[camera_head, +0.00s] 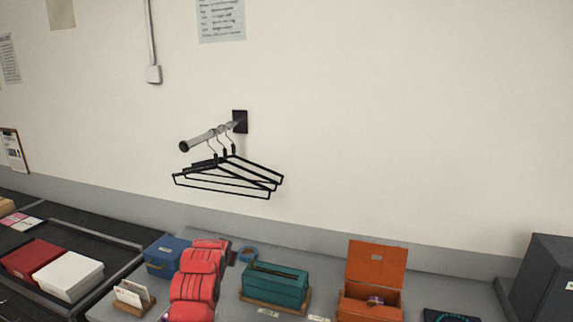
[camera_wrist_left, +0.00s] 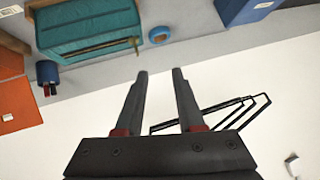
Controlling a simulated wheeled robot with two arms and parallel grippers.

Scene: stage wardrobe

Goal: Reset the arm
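My left gripper (camera_wrist_left: 160,73) shows in the left wrist view. Its two dark fingers stand apart, with only background between them, so it is open and empty. That view is upside down, with the shelf at the top and the wall below. Several black hangers (camera_head: 228,176) hang from a short wall rail (camera_head: 205,137). They also show in the left wrist view (camera_wrist_left: 222,112), partly behind the fingers.
The grey shelf holds a blue box (camera_head: 167,257), a teal box (camera_head: 275,284), a blue tape roll (camera_head: 247,254) and an open orange box (camera_head: 375,263). A dark cabinet (camera_head: 545,277) stands at right.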

